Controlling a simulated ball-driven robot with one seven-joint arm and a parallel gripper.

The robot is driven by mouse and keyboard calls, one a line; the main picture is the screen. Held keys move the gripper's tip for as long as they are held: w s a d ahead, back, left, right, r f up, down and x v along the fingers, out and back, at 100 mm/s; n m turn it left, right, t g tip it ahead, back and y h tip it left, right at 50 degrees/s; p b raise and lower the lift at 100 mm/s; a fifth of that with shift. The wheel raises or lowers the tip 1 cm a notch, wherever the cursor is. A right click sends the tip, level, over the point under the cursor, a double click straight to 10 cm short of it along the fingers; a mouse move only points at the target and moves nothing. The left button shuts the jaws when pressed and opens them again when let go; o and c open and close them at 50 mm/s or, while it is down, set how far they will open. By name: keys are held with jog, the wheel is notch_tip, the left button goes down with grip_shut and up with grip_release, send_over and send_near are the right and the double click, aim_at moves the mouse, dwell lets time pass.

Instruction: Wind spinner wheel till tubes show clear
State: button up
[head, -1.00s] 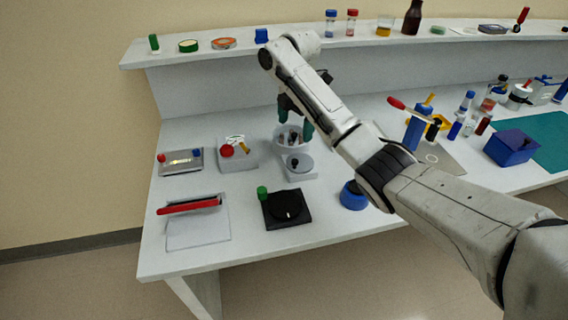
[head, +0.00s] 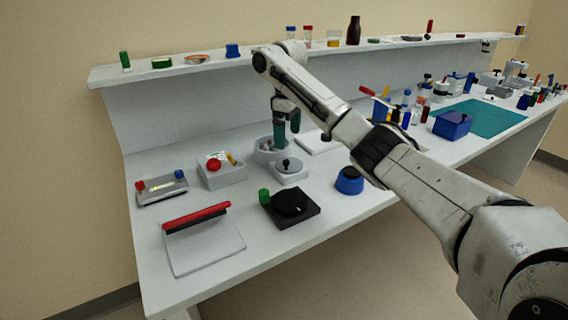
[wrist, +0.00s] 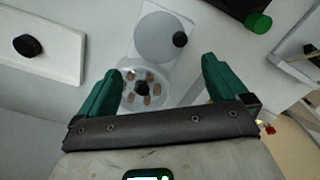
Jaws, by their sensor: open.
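The spinner is a white device with a round bowl (head: 262,152) at the back and a grey hand wheel (head: 290,166) with a black knob in front. In the wrist view the bowl (wrist: 130,98) holds several brownish tubes (wrist: 156,89) around a dark hub. The wheel (wrist: 158,40) lies flat beyond it, its black knob (wrist: 180,39) at the right rim. My gripper (head: 287,130) is above the spinner, fingers down. In the wrist view my gripper (wrist: 161,70) is open and empty, its green fingers either side of the bowl, short of the knob.
A white box with a red knob (head: 214,165) stands left of the spinner. A black turntable (head: 291,205) with a green knob is in front, and a blue round base (head: 349,181) is to the right. A shelf (head: 180,70) with small items runs behind.

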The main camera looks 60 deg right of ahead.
aim_at(287, 157)
notch_tip(287, 157, down, 9)
jog(key=shift+r, duration=0.15)
dwell(0.4)
jog(key=c, duration=0.7)
jog(key=shift+r, duration=0.1)
jog(key=shift+c, duration=0.2)
jog(key=shift+r+m+p, duration=0.1)
jog(key=shift+m+p, duration=0.2)
jog(key=shift+p, duration=0.2)
jog(key=m+p, duration=0.1)
jog(key=p, duration=0.2)
jog(key=shift+r+m, duration=0.15)
jog(key=shift+m, duration=0.25)
jog(key=m+p, duration=0.3)
jog(key=p, duration=0.1)
jog(key=shift+m, duration=0.4)
jog(key=m+p, duration=0.3)
jog(key=shift+d+m, duration=0.15)
jog(key=shift+m, duration=0.15)
jog(key=shift+s+d+f+m+p, duration=0.15)
jog(key=shift+m+p, duration=0.25)
jog(key=shift+m, duration=0.55)
jog(key=shift+w+a+f+m+p, duration=0.1)
jog(key=shift+m+p, duration=0.25)
jog(key=shift+m, duration=0.6)
